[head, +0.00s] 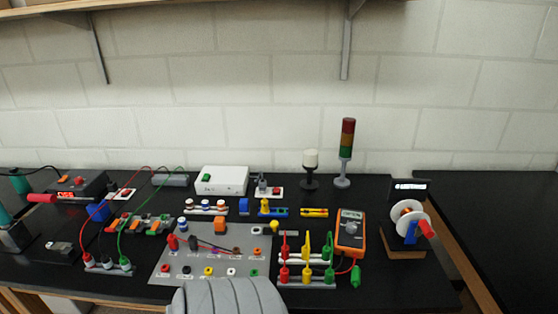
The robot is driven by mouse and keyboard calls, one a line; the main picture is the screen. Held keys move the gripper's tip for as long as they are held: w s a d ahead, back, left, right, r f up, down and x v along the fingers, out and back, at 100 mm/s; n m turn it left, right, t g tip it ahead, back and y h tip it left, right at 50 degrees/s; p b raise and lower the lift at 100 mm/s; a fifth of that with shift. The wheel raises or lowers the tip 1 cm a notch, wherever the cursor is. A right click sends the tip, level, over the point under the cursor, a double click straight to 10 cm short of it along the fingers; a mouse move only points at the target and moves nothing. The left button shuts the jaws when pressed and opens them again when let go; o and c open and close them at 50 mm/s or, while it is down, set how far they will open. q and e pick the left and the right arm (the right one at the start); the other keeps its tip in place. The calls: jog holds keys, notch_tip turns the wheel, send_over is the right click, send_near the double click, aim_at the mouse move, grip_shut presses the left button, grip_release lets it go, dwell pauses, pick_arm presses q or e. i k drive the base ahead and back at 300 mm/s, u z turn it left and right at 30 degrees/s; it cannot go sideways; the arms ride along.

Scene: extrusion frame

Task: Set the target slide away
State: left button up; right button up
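I cannot tell which item is the target slide. A yellow upright piece (265,206) stands by a blue bar (275,212) near the middle of the black bench. A separate flat yellow bar (314,212) with dark marks lies to their right. Neither of my grippers shows.
The grey panel (165,267) bears sockets and wires. An orange multimeter (350,232), a reel (405,214), a white box (222,180) and a stack light (346,140) crowd the black bench (385,285). The right-hand bench (500,225) is clear. A shelf (60,8) hangs above.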

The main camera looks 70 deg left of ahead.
aim_at(274, 230)
jog(key=k, duration=0.55)
jog(key=u, duration=0.65)
